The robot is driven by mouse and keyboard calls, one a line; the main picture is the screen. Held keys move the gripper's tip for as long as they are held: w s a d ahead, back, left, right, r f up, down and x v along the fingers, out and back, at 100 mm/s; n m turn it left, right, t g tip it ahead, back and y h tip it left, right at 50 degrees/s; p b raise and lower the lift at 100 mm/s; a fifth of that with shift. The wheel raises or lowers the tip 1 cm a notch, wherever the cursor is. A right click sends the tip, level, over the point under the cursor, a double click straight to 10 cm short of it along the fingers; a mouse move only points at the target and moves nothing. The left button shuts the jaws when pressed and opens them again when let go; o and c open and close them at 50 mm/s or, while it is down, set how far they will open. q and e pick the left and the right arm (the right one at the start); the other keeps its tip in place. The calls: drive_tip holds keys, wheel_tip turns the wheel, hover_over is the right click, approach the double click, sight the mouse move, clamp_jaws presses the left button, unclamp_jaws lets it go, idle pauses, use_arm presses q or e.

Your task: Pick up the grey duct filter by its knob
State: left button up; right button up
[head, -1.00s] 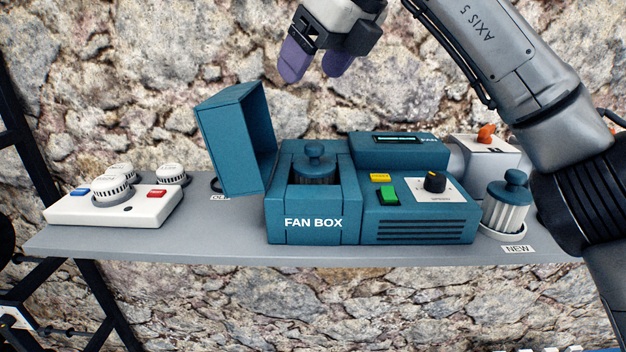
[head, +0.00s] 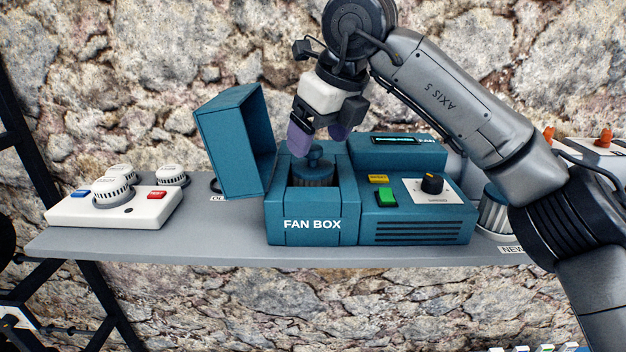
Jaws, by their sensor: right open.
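The grey duct filter (head: 312,176) sits upright in the open well of the teal fan box (head: 312,226). Its blue-teal knob (head: 314,157) points up, and its lower body is hidden inside the well. My right gripper (head: 319,140) is open with purple fingertips just above the knob. One finger is at the knob's left and the other at its upper right. I cannot tell whether a finger touches it. My left gripper is not in view.
The box's lid (head: 236,140) stands open at the left. A control unit (head: 418,212) adjoins the box at the right. A white button panel (head: 115,208) lies left on the grey shelf (head: 200,240).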

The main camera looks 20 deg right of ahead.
sight(314, 147)
drive_tip(key=shift+w+a+f+p, duration=0.15)
drive_tip(key=shift+w+f+p, duration=0.15)
drive_tip(key=shift+f+p, duration=0.2)
drive_tip(key=p+x, duration=0.1)
drive_tip(key=x, duration=0.2)
drive_tip(key=shift+w+a+f+p, duration=0.15)
drive_tip(key=shift+f+p, duration=0.15)
drive_tip(key=shift+f, duration=0.2)
drive_tip(key=shift+c, duration=0.3)
drive_tip(key=c, duration=0.6)
drive_tip(key=shift+o, duration=0.2)
drive_tip(key=shift+r, duration=0.1)
